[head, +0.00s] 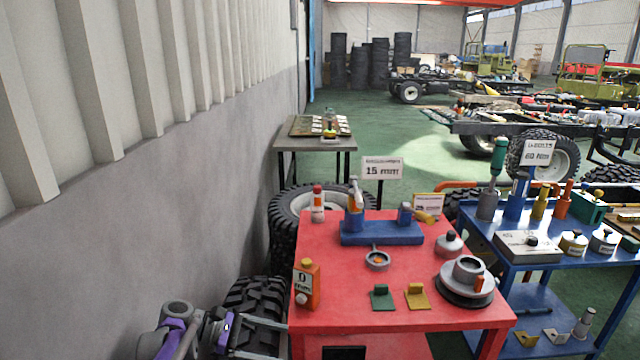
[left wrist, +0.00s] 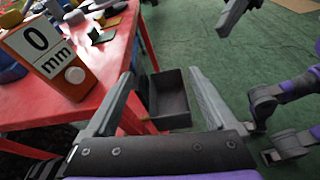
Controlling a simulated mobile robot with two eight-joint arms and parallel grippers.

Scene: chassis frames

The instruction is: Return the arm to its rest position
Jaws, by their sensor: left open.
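My left gripper (left wrist: 160,88) is open in the left wrist view, with its two grey fingers wide apart and nothing between them. It points over the floor beside the red table (left wrist: 105,25). A dark open box or drawer (left wrist: 166,98) shows beyond and between the fingers, apart from them as far as I can tell. Purple and grey arm links of mine (left wrist: 285,90) show at the right of the left wrist view.
An orange 0 mm dispenser (head: 306,285) stands at the red table's left edge, near my left gripper in the left wrist view (left wrist: 50,50). A grey wall (head: 130,240) and tyres (head: 255,298) are close to my left arm. A blue cart (head: 540,265) stands right.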

